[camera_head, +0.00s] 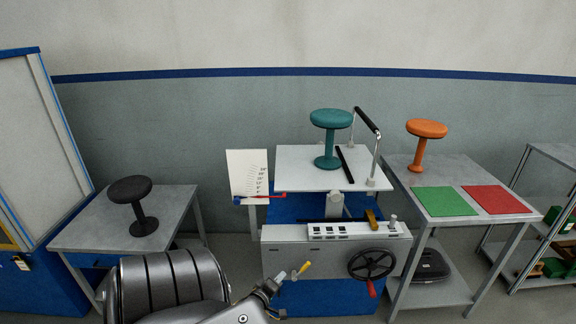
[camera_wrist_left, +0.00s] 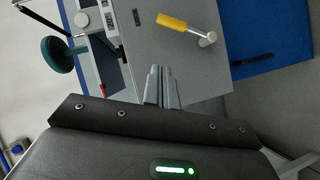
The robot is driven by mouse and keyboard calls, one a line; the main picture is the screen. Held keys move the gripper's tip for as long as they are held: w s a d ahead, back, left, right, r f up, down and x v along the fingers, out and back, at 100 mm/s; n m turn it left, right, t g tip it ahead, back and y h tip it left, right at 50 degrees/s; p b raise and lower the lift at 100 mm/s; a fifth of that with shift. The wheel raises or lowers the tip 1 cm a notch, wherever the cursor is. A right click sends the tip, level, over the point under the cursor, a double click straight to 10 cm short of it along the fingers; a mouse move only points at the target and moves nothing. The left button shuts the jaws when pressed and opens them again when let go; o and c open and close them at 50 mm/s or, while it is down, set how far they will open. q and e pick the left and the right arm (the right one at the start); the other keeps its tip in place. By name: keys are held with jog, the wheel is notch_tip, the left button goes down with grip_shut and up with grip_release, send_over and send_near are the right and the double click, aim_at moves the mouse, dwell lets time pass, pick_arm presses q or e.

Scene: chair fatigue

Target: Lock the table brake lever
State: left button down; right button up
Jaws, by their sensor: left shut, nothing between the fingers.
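The brake lever (camera_head: 304,268) has a yellow handle on a metal pivot at the front of the grey table machine (camera_head: 285,250). In the left wrist view the lever (camera_wrist_left: 173,22) lies beyond the fingertips, its handle pointing left from the pivot at the grey panel. My left gripper (camera_head: 279,280) is just left of and below the lever in the head view. It also shows in the left wrist view (camera_wrist_left: 160,74), shut and empty, with a visible gap to the handle. My right gripper is out of view.
A handwheel (camera_head: 372,264) with a red knob is right of the lever. A teal stool (camera_head: 329,137) stands on the machine's white top. A black stool (camera_head: 134,204) and an orange stool (camera_head: 422,143) stand on side tables. Green (camera_head: 445,201) and red (camera_head: 495,199) mats lie at right.

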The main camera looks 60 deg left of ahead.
pick_arm(q)
jog(key=v, duration=0.2)
jog(key=shift+s+d+r, duration=0.1)
jog(key=shift+s, duration=0.15)
dwell(0.5)
jog(key=s+d+f+m+g+h, duration=0.2)
jog(key=s+d+f+m+g, duration=0.15)
jog(key=d+f+m, duration=0.55)
jog(key=s+d+f+m+g+h, duration=0.2)
jog(key=s+d+f+m, duration=0.15)
jog(key=f, duration=0.95)
jog(key=s+d+f+m+g+h, duration=0.1)
jog(key=s+d+f+m+g, duration=0.2)
jog(key=s+d+f, duration=0.3)
jog(key=s+d+f+m+g+h, duration=0.2)
jog(key=s+d+f+m+g, duration=0.2)
jog(key=s+d, duration=0.6)
jog(key=s+f+m, duration=0.2)
jog(key=s, duration=0.3)
jog(key=shift+d, duration=0.2)
